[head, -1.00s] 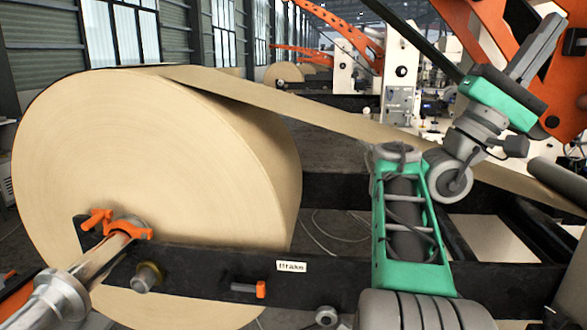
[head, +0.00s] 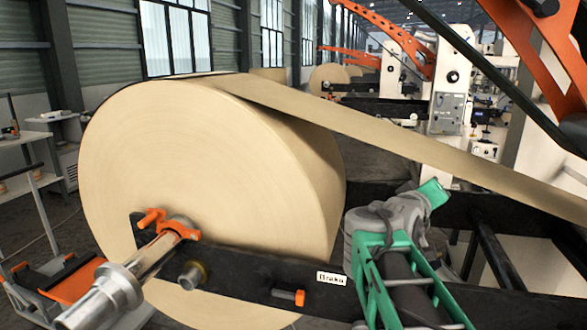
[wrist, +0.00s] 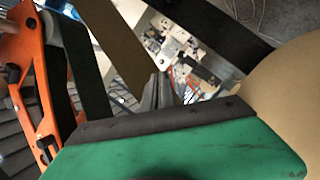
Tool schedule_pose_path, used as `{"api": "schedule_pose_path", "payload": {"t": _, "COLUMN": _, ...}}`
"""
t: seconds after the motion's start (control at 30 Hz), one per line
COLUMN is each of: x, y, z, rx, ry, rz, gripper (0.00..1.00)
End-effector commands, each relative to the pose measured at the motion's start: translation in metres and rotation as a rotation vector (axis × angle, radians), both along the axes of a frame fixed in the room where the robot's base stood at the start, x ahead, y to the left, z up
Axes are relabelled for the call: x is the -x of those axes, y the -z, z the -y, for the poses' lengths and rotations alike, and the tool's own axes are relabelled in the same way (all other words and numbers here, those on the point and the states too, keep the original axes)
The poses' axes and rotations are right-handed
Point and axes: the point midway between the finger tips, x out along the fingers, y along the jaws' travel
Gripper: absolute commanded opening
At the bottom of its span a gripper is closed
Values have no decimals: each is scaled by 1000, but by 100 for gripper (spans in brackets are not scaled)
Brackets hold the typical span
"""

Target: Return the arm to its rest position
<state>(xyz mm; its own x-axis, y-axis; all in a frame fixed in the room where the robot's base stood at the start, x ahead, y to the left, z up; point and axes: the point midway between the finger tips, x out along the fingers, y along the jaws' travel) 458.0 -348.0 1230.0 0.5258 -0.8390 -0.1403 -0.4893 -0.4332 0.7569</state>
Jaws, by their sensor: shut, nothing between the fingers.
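My arm, green and grey, shows at the lower right of the head view, folded in front of the dark frame. My gripper (wrist: 160,90) shows in the wrist view as narrow grey fingers, closed together past the green housing, with nothing between them. The fingers cannot be made out in the head view. The large kraft paper roll (head: 200,190) stands left of the arm, and its web (head: 400,135) runs off to the right above it. The roll's tan surface also shows at the right of the wrist view (wrist: 290,90).
The dark frame beam (head: 240,275) carries a "Brake" label and an orange-handled lever (head: 290,297). A metal shaft with an orange clamp (head: 160,220) sticks out of the roll. An orange machine arm (head: 545,45) stands at upper right. A shelf (head: 25,180) is at far left.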

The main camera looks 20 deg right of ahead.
Motion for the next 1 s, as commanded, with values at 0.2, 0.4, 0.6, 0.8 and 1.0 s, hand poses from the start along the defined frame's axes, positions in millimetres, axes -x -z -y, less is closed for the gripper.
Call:
{"api": "schedule_pose_path", "payload": {"t": 0.2, "x": -23, "y": 123, "z": -144, "rx": -518, "ry": -242, "rz": -104, "gripper": 0}}
{"api": "schedule_pose_path", "payload": {"t": 0.4, "x": 34, "y": 216, "z": -278, "rx": -911, "ry": -318, "rz": -355, "gripper": 0}}
{"api": "schedule_pose_path", "payload": {"t": 0.6, "x": 103, "y": 260, "z": -345, "rx": -1088, "ry": -292, "rz": -573, "gripper": 0}}
{"api": "schedule_pose_path", "payload": {"t": 0.8, "x": 113, "y": 266, "z": -352, "rx": -1108, "ry": -282, "rz": -605, "gripper": 0}}
{"api": "schedule_pose_path", "payload": {"t": 1.0, "x": 113, "y": 265, "z": -351, "rx": -1107, "ry": -281, "rz": -603, "gripper": 0}}
